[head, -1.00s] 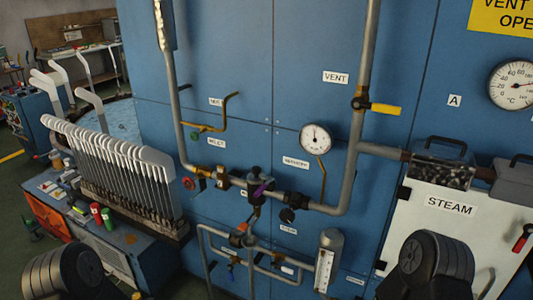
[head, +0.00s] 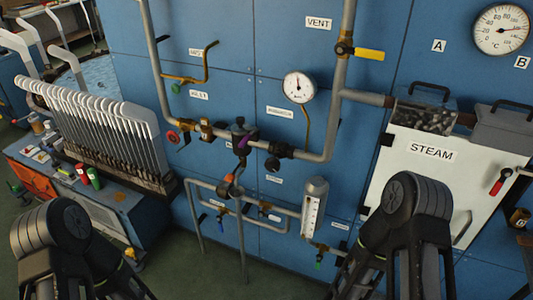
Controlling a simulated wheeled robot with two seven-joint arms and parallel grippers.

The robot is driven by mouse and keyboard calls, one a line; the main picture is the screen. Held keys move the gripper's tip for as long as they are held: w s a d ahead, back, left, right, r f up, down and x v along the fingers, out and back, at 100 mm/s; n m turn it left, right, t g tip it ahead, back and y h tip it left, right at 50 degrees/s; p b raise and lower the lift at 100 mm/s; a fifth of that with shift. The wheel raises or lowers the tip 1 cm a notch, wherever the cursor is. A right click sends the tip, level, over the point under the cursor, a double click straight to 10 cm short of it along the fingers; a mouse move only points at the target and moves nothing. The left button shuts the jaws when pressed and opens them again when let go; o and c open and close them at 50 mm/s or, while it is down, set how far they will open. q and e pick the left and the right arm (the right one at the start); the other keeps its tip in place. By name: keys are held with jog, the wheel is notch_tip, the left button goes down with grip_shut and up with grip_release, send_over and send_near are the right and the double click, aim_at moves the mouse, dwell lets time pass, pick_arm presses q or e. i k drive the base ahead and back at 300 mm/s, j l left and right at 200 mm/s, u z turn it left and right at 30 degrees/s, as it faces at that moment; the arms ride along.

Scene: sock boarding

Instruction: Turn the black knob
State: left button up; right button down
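A round black knob (head: 272,164) hangs just under the grey pipe on the blue panel, right of a valve with a purple handle (head: 247,139). A smaller dark cap (head: 239,121) tops that valve, so more than one dark fitting is here. I cannot tell which way the knob is turned. My two black arms rise at the bottom left and bottom right. Neither gripper shows; both arms run out of the picture at the bottom. No part of my arms touches the knob in view.
A red knob (head: 173,137), yellow lever (head: 369,54) and pressure gauge (head: 298,87) surround the pipes. A glass flow meter (head: 313,208) stands lower right. A white steam door (head: 440,190) is at right. A rack of white boards (head: 115,125) stands on the left bench.

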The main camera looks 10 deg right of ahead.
aim_at(272, 164)
jog(key=i, duration=0.65)
jog(key=k, duration=1.65)
